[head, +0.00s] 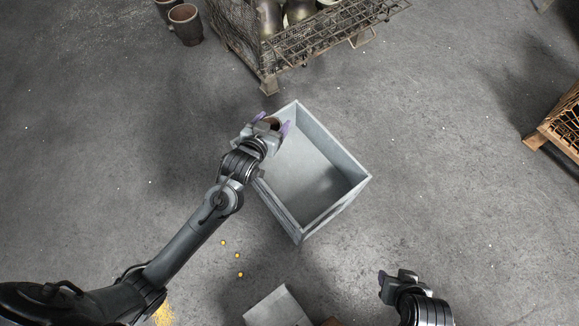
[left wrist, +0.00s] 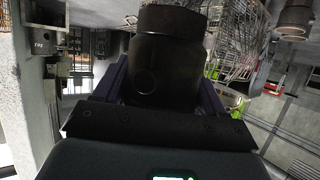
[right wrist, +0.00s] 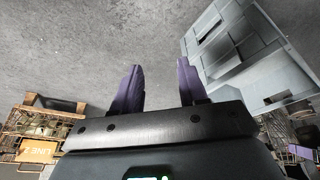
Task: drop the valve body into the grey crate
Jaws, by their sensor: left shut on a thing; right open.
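The grey crate (head: 345,201) stands open on the floor in the middle of the head view, and it looks empty. My left gripper (head: 272,125) is at the crate's upper left side, shut on the valve body (head: 271,122). In the left wrist view the valve body (left wrist: 165,55) is a dark, rounded piece with a collar, held between the fingers. In the head view most of it is hidden by the gripper. My right gripper (right wrist: 158,90) is open and empty. In the head view the right gripper (head: 398,275) is at the lower right, away from the crate.
A wire mesh basket (head: 310,42) with metal pieces stands behind the crate. Rusty pots (head: 185,25) stand left of it. A wooden-based mesh crate (head: 560,125) is at the right edge. A grey box (head: 278,308) is at the bottom. The floor right of the crate is clear.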

